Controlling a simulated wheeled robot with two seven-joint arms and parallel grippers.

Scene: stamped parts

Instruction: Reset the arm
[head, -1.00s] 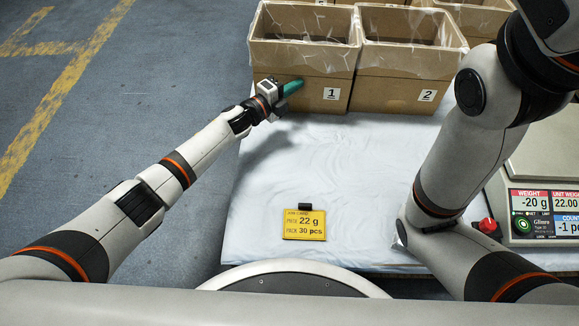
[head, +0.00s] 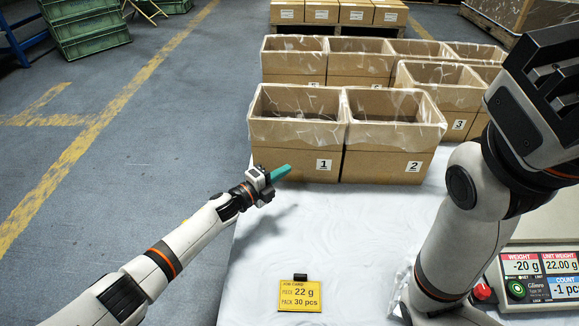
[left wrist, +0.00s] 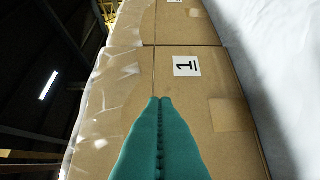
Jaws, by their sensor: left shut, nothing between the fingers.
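My left arm reaches in from the left in the head view. Its left gripper (head: 281,172) has green fingers and is shut and empty, in front of box 1 (head: 300,164). In the left wrist view the shut green fingers (left wrist: 160,102) point at the front of box 1 (left wrist: 205,105), with its label above them; I cannot tell whether they touch it. My right arm rises at the right of the head view. Its dark end is at the top right edge, and the right gripper's fingertips are not clearly shown.
Box 2 (head: 390,167) stands beside box 1, with several lined boxes behind, one marked 3 (head: 457,126). A yellow sign (head: 300,296) stands on the white-covered table (head: 345,235). A scale (head: 540,283) showing -20 g is at the right. The table's middle is clear.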

